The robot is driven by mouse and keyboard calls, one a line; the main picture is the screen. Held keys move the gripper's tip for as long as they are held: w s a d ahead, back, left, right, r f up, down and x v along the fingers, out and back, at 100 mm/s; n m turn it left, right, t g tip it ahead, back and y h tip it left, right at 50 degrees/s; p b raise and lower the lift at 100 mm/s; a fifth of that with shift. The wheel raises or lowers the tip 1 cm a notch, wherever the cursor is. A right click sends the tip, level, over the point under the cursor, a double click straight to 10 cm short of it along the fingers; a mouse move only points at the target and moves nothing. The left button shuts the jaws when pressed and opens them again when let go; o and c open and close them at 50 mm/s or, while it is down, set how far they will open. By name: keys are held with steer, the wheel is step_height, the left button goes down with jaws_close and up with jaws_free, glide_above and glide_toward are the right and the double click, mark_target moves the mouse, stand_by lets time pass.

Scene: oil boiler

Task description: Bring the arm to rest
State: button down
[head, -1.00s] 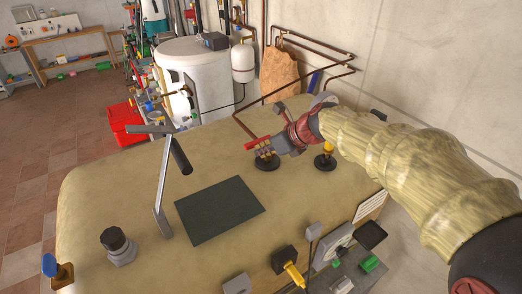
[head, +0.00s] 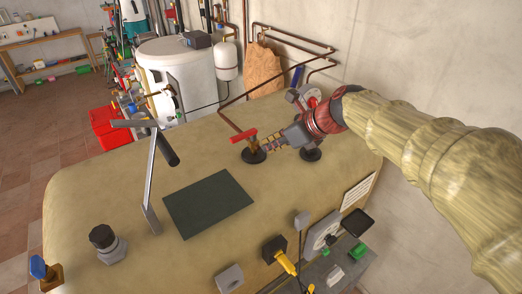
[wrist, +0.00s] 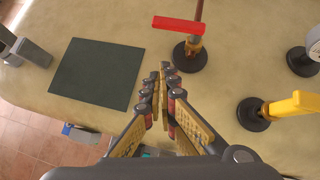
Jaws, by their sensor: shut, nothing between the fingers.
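My gripper (head: 267,144) is on an arm in a pale yellowish ribbed sleeve, reaching in from the right over the tan boiler top (head: 110,190). Its fingers are together and empty; they also show in the wrist view (wrist: 161,80). A valve with a red handle (head: 243,137) stands just left of the fingertips in the head view. In the wrist view the red handle (wrist: 178,25) lies ahead of the fingertips, with a visible gap. A valve with a yellow handle (wrist: 295,103) is to the right of the fingers there; my gripper mostly hides it in the head view.
A dark green plate (head: 208,203) lies flat on the boiler top. A tall grey lever (head: 153,165) rises beside it. Copper pipes (head: 290,35) run along the wall behind. A white tank (head: 178,75) stands at the back. Control parts (head: 320,240) sit at the front edge.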

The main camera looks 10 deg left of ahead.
step_height(320, 180, up, 3)
steer(key=s+d, duration=0.2)
steer(key=s, duration=0.1)
steer(key=s+d+f+n+h+b, duration=0.2)
steer(key=s+d+f+n+b, duration=0.5)
steer(key=f, duration=0.5)
steer(key=s+d+f+n+t+h+b, duration=0.1)
steer(key=s+d+f+n+h+b, duration=0.2)
steer(key=s+d+f+n+b, duration=0.5)
steer(key=s+d+f+n+h+b, duration=0.3)
steer(key=s+d+f+n+b, duration=0.5)
steer(key=d+f+b, duration=0.5)
step_height(320, 180, down, 4)
steer(key=shift+s+d+f+t, duration=0.15)
steer(key=shift+s+d+t, duration=0.25)
steer(key=shift+s+d, duration=0.45)
steer(key=shift+s+a, duration=0.2)
steer(key=shift+a, duration=0.1)
